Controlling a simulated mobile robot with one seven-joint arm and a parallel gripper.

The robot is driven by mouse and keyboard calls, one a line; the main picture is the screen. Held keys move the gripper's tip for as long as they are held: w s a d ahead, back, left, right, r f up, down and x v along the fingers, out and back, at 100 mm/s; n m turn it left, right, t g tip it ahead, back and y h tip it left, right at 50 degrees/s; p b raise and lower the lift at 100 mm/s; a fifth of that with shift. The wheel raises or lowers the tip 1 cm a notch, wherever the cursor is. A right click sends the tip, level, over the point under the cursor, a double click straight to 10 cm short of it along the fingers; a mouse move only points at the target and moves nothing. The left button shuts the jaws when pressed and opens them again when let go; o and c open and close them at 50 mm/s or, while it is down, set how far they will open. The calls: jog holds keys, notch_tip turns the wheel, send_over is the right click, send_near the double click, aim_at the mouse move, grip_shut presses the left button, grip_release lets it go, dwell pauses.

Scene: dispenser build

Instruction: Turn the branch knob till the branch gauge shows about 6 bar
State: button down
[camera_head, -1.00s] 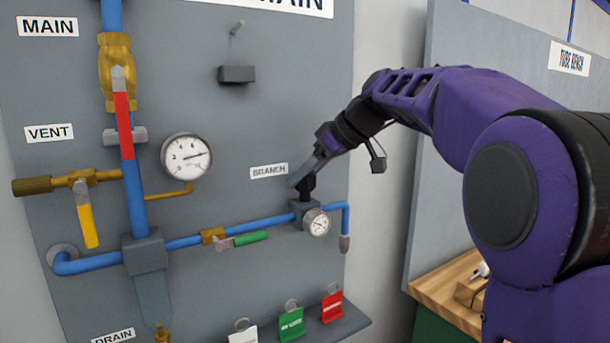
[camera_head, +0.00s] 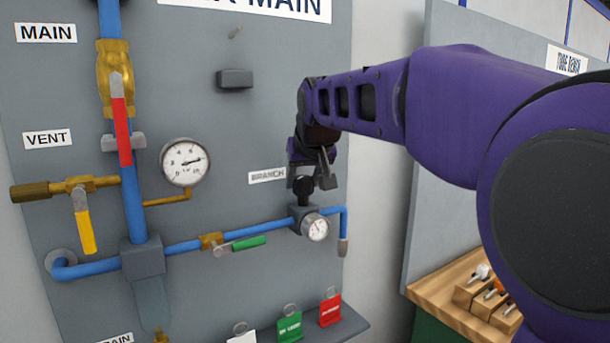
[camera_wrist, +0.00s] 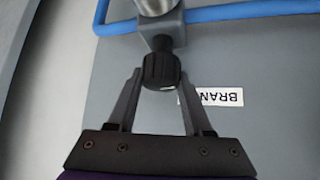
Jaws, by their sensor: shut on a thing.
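The black branch knob (camera_head: 303,190) stands on top of a grey regulator block (camera_head: 298,212) on the blue branch pipe. The small round branch gauge (camera_head: 315,227) is on the block's front. Its needle lies at a slant, but its numbers are too small to read. My gripper (camera_head: 312,183) comes down from above onto the knob. In the wrist view its two fingers (camera_wrist: 160,78) stand on either side of the ribbed knob (camera_wrist: 159,66), closed on it at their tips. The gauge face does not show in the wrist view.
A BRANCH label (camera_head: 267,175) is left of the knob. A green-handled valve (camera_head: 248,243) sits left along the pipe. The larger gauge (camera_head: 184,162) and red main lever (camera_head: 122,130) are further left. Coloured clips (camera_head: 330,308) stand on the ledge below.

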jog(key=m+h, duration=0.3)
jog(key=m, duration=0.1)
jog(key=shift+a+m+h, duration=0.15)
jog(key=shift+m+h, duration=0.15)
jog(key=m+g+h, duration=0.1)
jog(key=m+h, duration=0.2)
jog(key=m, duration=0.1)
dwell(0.3)
jog(key=shift+f, duration=0.1)
jog(key=shift+c, duration=1.6)
grip_release()
